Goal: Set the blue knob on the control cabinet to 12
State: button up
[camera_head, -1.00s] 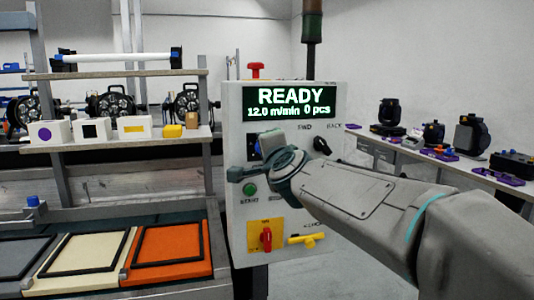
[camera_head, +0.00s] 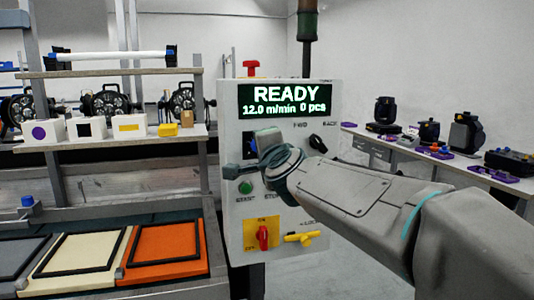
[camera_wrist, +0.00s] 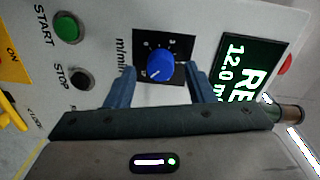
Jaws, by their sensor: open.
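The control cabinet (camera_head: 232,215) stands in the middle of the head view, its green display (camera_head: 286,101) reading "READY", "12.0 m/min" and "0 pcs". The blue knob (camera_wrist: 160,67) sits on a black dial plate in the wrist view, with a white pointer mark on its lower left side. Most of the knob is hidden behind my arm in the head view. My gripper (camera_wrist: 160,82) is open in the wrist view, with one blue-grey finger on each side of the knob and visible gaps between them. I cannot tell how far the fingertips are from the panel.
Near the knob are a green START button (camera_wrist: 67,27), a black STOP button (camera_wrist: 79,79), a red rotary switch (camera_head: 263,238) on a yellow plate and a yellow handle (camera_head: 301,238). A red button (camera_head: 250,68) tops the cabinet. Shelves stand left, a bench right.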

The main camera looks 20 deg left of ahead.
jog(key=v, duration=1.3)
jog(key=shift+s+d, duration=0.2)
jog(key=shift+s, duration=0.05)
jog(key=s+d+f+n+g+h+p, duration=0.1)
jog(key=d+f+n+g+h+p, duration=0.2)
jog(key=d+p, duration=0.35)
jog(key=s+d+f+n+g+h+p, duration=0.1)
jog(key=s+d+f+n+g+p, duration=0.15)
jog(key=d+f+n+p, duration=0.3)
jog(key=s+d+f+g+h+p, duration=0.2)
jog(key=s+d+g+p, duration=0.1)
jog(key=s+d, duration=0.2)
jog(key=s+d+f+n+g+h+p, duration=0.1)
jog(key=s+d+f+g+h+p, duration=0.1)
jog(key=s+d, duration=0.4)
jog(key=d+f+g+p, duration=0.1)
jog(key=d+p, duration=0.1)
jog(key=d, duration=0.2)
jog(key=shift+g+h, duration=0.3)
jog(key=shift+g, duration=0.05)
